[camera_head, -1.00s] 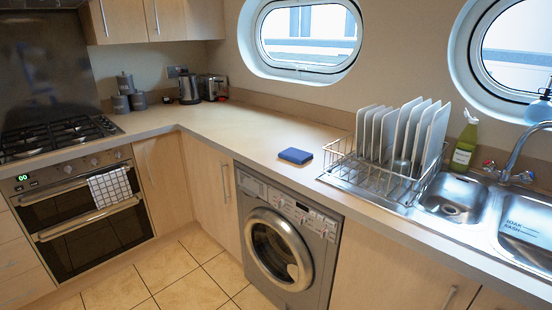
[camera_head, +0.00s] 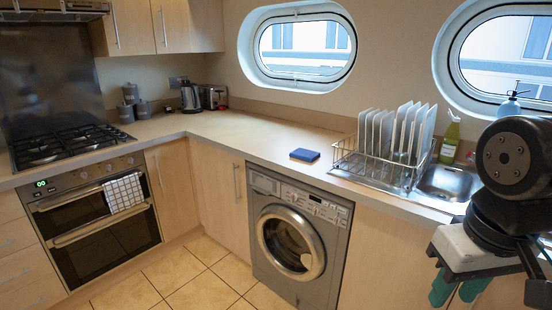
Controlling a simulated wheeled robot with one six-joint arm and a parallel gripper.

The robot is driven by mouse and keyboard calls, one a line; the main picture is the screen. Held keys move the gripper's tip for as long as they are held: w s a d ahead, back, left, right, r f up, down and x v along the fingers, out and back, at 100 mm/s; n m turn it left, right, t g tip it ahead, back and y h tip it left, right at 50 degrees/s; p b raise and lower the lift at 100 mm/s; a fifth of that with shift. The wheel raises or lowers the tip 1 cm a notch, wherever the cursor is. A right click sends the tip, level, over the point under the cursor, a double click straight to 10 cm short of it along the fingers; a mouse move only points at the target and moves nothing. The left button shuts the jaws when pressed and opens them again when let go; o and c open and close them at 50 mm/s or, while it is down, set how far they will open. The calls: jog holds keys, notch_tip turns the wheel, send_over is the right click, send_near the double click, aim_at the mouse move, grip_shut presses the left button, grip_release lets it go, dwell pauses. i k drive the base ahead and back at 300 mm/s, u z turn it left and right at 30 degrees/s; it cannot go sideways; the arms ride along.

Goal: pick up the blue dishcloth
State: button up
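The blue dishcloth (camera_head: 304,154) is a small, flat, folded-looking blue block with a darker edge. It lies on the worktop above the washing machine, left of the dish rack, and nothing covers it. My gripper (camera_head: 488,288) hangs at the lower right, in front of the sink cabinets and well right of the dishcloth. Its pale body, dark fingers and teal pads show, with the fingers apart. I see nothing held between them. The picture's lower edge comes close to the fingertips.
A wire dish rack (camera_head: 372,172) with several white plates stands right of the dishcloth. The worktop (camera_head: 235,133) left of the dishcloth is clear. The washing machine (camera_head: 291,243) is below.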

aim_at(300, 154)
jog(key=u, duration=0.55)
jog(key=i, duration=1)
jog(key=u, duration=0.55)
jog(key=i, duration=1)
jog(key=z, duration=0.25)
